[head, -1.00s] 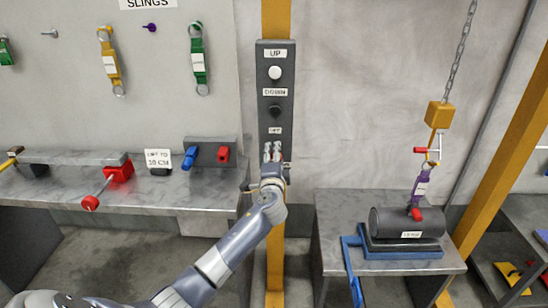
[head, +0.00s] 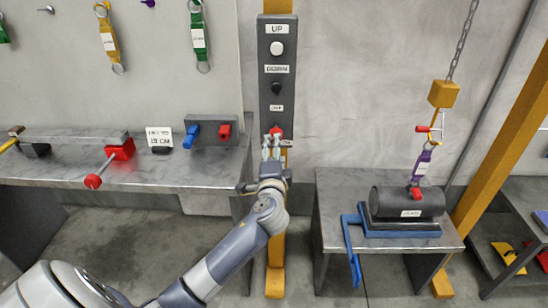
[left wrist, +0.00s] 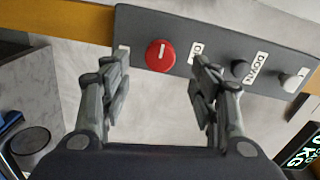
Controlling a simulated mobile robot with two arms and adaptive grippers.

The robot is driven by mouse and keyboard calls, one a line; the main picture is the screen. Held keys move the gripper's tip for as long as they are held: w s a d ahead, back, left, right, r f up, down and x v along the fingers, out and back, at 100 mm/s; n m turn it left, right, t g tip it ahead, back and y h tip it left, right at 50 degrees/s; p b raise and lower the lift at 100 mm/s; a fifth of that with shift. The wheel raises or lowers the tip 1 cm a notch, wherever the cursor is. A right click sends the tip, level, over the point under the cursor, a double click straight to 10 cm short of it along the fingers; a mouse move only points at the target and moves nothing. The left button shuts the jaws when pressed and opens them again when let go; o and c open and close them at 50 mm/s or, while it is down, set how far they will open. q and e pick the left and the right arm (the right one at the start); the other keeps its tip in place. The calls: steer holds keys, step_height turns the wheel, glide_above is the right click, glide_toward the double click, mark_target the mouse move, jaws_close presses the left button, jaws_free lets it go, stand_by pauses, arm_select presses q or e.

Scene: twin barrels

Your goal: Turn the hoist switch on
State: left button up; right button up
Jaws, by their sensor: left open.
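The dark control panel (head: 264,60) is mounted on an orange post. Its lowest control is a round red switch (head: 277,132), below a white button and a black button. The red switch also shows in the left wrist view (left wrist: 160,55), with a white line pointing about straight up in that picture. My left gripper (head: 270,146) is just below and in front of the red switch. In the left wrist view my left gripper (left wrist: 160,75) is open and empty, its fingers apart on either side of the switch's line. I cannot tell whether they touch the panel. My right gripper is not in view.
A workbench (head: 150,185) with red and blue tools stands at the left. At the right a metal table (head: 335,205) bears a dark cylinder (head: 378,202) with a purple sling (head: 423,160) and a hanging chain (head: 464,45).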

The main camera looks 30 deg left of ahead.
arm_select(q)
steer(key=v, duration=0.2)
steer(key=shift+s+d, duration=0.15)
steer(key=shift+s, duration=0.15)
steer(key=shift+f, duration=0.1)
